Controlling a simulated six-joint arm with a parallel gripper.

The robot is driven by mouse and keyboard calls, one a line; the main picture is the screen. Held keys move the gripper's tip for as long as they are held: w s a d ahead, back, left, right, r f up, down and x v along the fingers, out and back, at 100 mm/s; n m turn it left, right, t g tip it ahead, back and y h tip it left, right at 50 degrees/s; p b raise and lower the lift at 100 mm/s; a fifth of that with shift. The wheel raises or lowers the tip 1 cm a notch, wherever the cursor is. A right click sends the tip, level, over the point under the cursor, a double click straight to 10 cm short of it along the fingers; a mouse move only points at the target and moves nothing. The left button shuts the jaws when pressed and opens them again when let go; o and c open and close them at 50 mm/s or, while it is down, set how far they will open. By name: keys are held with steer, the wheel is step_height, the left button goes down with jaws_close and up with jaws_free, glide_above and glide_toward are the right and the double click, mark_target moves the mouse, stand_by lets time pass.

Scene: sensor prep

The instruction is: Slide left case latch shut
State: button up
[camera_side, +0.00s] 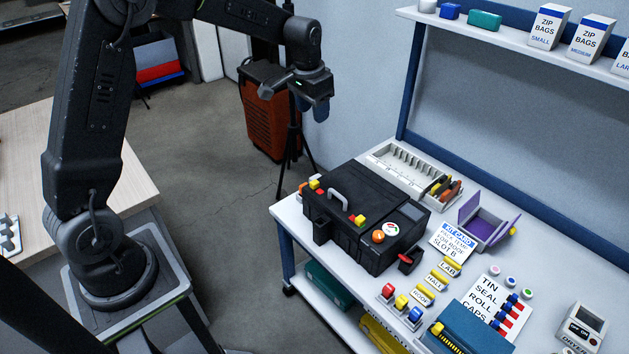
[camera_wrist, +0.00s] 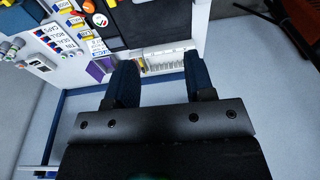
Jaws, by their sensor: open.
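A black case (camera_side: 355,226) with a grey handle sits closed-looking on the white bench in the side view. Yellow and red latch parts show on its top, one pair at the left end (camera_side: 315,186) and one pair nearer the middle (camera_side: 357,220). I cannot tell whether either latch is slid shut. My gripper (camera_side: 312,105) hangs above and behind the case, well clear of it. In the wrist view my gripper (camera_wrist: 161,85) has its two blue fingers wide apart with nothing between them. Part of the black case (camera_wrist: 155,22) shows at the top of that view.
A white divided tray (camera_side: 395,172) stands behind the case. A purple open box (camera_side: 484,222), a kit card (camera_side: 452,240) and yellow labels (camera_side: 438,280) lie to its right. A shelf (camera_side: 480,35) overhangs the back right. An orange cabinet (camera_side: 265,115) stands on the floor.

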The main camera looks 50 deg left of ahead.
steer(key=g, duration=0.2)
glide_toward(315, 182)
steer(key=f, duration=0.9)
steer(key=shift+s+a+f, duration=0.1)
steer(key=shift+a+f, duration=0.1)
steer(key=shift+a, duration=0.05)
steer(key=shift+c, duration=0.4)
jaws_close()
